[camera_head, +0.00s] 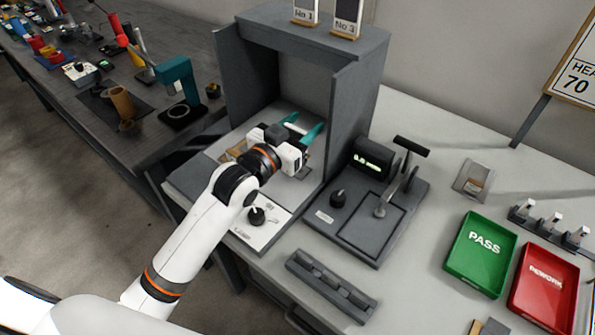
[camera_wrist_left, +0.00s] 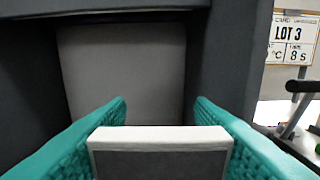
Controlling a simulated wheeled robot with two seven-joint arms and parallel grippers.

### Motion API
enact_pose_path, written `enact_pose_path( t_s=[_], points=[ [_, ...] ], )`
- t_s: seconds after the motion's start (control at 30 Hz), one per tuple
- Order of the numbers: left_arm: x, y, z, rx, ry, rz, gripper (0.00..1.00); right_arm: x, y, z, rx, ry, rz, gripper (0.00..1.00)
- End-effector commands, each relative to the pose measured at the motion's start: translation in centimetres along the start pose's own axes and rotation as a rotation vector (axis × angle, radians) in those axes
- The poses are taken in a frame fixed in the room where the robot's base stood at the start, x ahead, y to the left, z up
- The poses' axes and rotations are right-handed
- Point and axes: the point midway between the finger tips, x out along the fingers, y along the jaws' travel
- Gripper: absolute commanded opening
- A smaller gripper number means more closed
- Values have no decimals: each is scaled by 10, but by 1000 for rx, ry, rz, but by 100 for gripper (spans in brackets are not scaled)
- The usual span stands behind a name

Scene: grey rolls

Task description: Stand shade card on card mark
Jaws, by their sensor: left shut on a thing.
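My left gripper (camera_head: 302,127) is inside the open grey booth (camera_head: 364,95), above its light floor. Its teal fingers also show in the left wrist view (camera_wrist_left: 160,118). They are shut on a shade card (camera_wrist_left: 160,153), dark grey with a white top edge. Two more cards stand on wooden feet on the booth's top, No 1 (camera_head: 306,10) and No 3 (camera_head: 346,16). I cannot make out a card mark; the gripper covers part of the booth floor. My right gripper is not in view.
The booth's side walls stand close on both sides of the gripper. A control panel with a knob (camera_head: 256,216) is in front. A dark device with a display (camera_head: 372,160) stands right of it. Green PASS (camera_head: 481,252) and red REWORK (camera_head: 543,285) trays are further right.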

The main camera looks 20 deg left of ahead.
Motion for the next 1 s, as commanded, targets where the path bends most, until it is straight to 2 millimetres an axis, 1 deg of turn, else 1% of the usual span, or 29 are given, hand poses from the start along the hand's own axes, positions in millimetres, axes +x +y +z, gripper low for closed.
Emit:
enact_pose_path(
  t_s=[0.03,0.1,0.2,0.23,0.27,0.5,0.67,0.8,0.9,1.0],
  points=[
    [10,7,6,6,-4,-6,23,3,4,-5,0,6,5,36],
    [18,13,14,3,-4,-14,23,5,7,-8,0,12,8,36],
    [25,19,19,1,-2,-19,23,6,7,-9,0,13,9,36],
    [26,20,17,-1,0,-20,23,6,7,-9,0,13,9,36],
    [27,20,14,-2,1,-21,23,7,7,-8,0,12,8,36],
    [27,20,-29,-3,3,-20,23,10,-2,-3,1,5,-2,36],
    [27,20,-43,-2,0,-20,23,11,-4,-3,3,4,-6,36],
    [27,20,-64,-1,2,-20,23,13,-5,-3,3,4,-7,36],
    [27,20,-75,0,0,-21,23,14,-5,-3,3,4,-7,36],
    [27,20,-78,0,-2,-21,23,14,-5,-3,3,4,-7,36]
  ],
)
